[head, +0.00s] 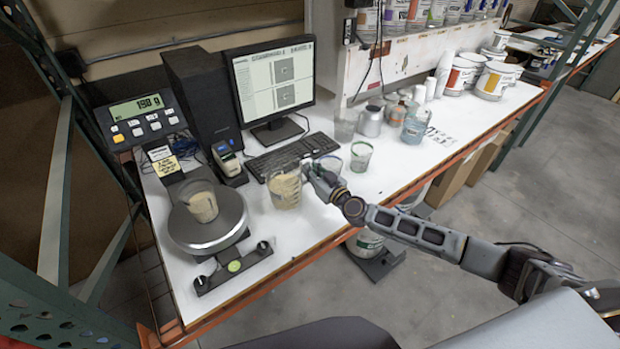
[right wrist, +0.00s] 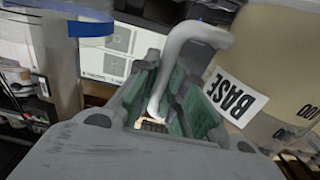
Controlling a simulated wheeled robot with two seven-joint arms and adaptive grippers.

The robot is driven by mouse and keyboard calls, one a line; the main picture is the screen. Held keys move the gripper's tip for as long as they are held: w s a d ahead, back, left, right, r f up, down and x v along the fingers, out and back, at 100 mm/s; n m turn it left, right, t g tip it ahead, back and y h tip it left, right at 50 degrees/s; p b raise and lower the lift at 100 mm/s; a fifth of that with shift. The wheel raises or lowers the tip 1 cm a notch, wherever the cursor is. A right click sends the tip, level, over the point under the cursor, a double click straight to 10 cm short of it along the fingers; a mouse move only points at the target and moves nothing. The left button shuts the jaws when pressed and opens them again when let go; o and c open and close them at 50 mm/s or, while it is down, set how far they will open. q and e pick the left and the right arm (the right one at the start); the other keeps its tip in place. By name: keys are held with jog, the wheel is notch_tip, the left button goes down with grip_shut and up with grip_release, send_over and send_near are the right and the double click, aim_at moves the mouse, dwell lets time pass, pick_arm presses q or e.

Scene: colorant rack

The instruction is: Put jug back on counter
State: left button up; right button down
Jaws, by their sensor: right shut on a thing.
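The jug (head: 284,191) is clear with beige contents. It is upright over the white counter (head: 300,228), in front of the keyboard. I cannot tell whether its base touches the counter. My right gripper (head: 308,172) is at the jug's right side, shut on its handle. In the right wrist view the pale handle (right wrist: 178,62) passes between the green-padded fingers of the gripper (right wrist: 170,108). The jug's wall (right wrist: 285,50) with a BASE label shows at the right there. My left gripper is not in view.
A scale (head: 208,222) with a beige cup (head: 203,207) stands to the left; its display (head: 138,108) appears to read 198 g. A monitor (head: 272,80) and keyboard (head: 293,156) are behind. A small cup (head: 361,156) and several containers stand right.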

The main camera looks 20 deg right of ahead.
jog(key=shift+r, duration=0.15)
jog(key=shift+f+b, duration=0.95)
jog(key=shift+f, duration=1.05)
jog(key=c, duration=1.5)
grip_release()
jog(key=shift+f, duration=0.1)
jog(key=shift+v, duration=5.35)
jog(key=shift+s+d, duration=0.2)
jog(key=shift+s, duration=0.45)
